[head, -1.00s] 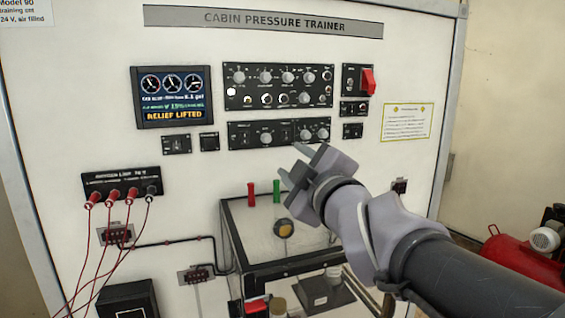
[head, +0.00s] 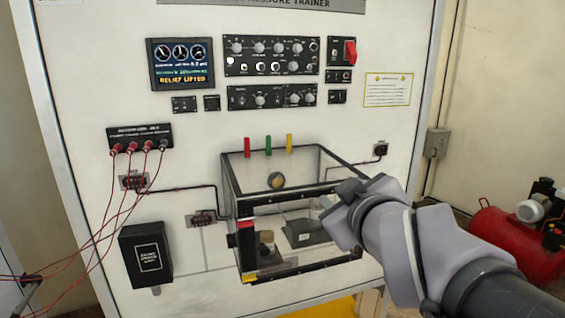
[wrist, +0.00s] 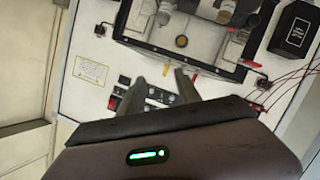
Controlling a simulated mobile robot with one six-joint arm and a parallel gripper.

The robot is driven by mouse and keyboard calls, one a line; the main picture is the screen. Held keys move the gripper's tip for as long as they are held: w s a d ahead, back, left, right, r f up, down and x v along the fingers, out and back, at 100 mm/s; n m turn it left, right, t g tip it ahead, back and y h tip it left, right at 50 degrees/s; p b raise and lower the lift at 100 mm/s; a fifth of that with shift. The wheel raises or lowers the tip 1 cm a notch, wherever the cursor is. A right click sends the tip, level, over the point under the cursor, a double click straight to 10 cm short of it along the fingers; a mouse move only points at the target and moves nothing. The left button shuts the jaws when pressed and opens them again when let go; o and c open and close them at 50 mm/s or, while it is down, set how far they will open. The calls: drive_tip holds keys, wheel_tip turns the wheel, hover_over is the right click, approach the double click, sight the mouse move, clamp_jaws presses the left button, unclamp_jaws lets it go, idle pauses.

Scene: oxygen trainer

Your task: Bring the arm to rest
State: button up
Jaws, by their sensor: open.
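My gripper (head: 335,206) is in front of the right side of the clear chamber box in the head view, its jaws open with nothing between them. The wrist view shows its two fingers (wrist: 182,88) apart, pointing toward the trainer panel. The white trainer panel (head: 110,80) stands behind. The chamber box (head: 232,185) has a dark frame and red, green and yellow pegs on top. Whether a fingertip touches the box cannot be told.
A screen (head: 180,64) reads "RELIEF LIFTED". A red switch (head: 350,51) is at the upper right. Red leads (head: 110,205) hang at the left near a black box (head: 145,254). A red compressor (head: 500,235) stands on the floor at the right.

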drive_tip(key=s+f+m+g+b, duration=0.3)
drive_tip(key=s+f+m+g, duration=0.6)
drive_tip(key=s+f, duration=1.4)
drive_tip(key=m, duration=0.2)
drive_tip(key=shift+s+m+y, duration=0.35)
drive_tip(key=shift+m+y, duration=0.05)
drive_tip(key=shift+d, duration=0.1)
